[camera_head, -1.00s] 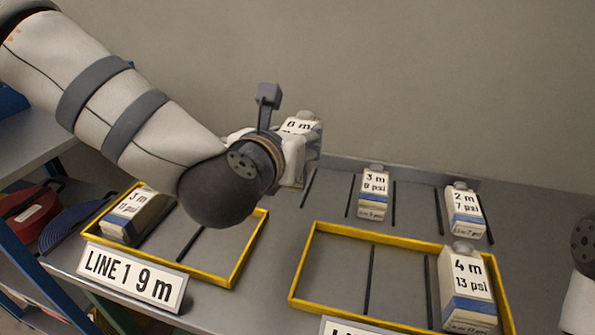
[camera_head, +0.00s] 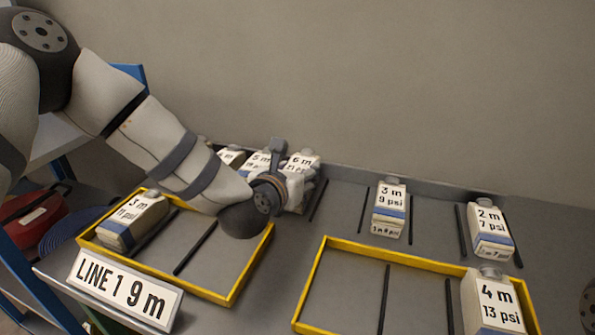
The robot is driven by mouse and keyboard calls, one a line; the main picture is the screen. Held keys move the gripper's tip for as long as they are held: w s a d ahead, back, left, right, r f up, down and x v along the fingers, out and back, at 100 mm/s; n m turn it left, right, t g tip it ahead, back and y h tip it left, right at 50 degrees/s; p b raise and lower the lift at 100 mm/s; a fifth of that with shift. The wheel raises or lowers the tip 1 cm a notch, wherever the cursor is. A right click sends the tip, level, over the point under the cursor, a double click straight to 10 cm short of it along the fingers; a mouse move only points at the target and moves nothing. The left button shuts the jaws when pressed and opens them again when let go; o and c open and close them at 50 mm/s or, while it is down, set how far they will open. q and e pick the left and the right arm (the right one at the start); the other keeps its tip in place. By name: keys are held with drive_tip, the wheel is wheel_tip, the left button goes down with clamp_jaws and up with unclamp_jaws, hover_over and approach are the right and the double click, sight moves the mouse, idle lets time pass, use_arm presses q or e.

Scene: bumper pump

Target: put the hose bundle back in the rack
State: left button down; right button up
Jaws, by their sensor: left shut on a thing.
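My left gripper (camera_head: 293,184) is shut on a white block-shaped hose bundle marked 6 m (camera_head: 303,162). The gripper partly covers the bundle's lower part, and its underside is hidden, so I cannot tell whether it touches the rack. The rack (camera_head: 338,178) runs along the wall, with dark dividers. A 5 m bundle (camera_head: 259,161) stands just left of the held one, and another bundle (camera_head: 231,157) is partly hidden behind my arm. A 3 m, 9 psi bundle (camera_head: 390,207) and a 2 m, 7 psi bundle (camera_head: 489,228) stand to the right. My right gripper is out of view.
A yellow-framed tray (camera_head: 237,287) with a LINE 1 9 m sign (camera_head: 122,289) holds a 3 m, 11 psi bundle (camera_head: 136,217). A second yellow tray (camera_head: 312,285) holds a 4 m, 13 psi bundle (camera_head: 492,300). Their remaining floor is clear.

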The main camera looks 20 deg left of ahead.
use_arm(q)
drive_tip(key=shift+f, duration=0.1)
drive_tip(key=c, duration=0.8)
unclamp_jaws()
drive_tip(key=shift+o, duration=0.2)
drive_tip(key=shift+s+r, duration=0.2)
drive_tip(key=shift+r, duration=0.15)
drive_tip(key=p+v, duration=0.1)
drive_tip(key=v, duration=1)
drive_tip(key=shift+s+p, duration=0.3)
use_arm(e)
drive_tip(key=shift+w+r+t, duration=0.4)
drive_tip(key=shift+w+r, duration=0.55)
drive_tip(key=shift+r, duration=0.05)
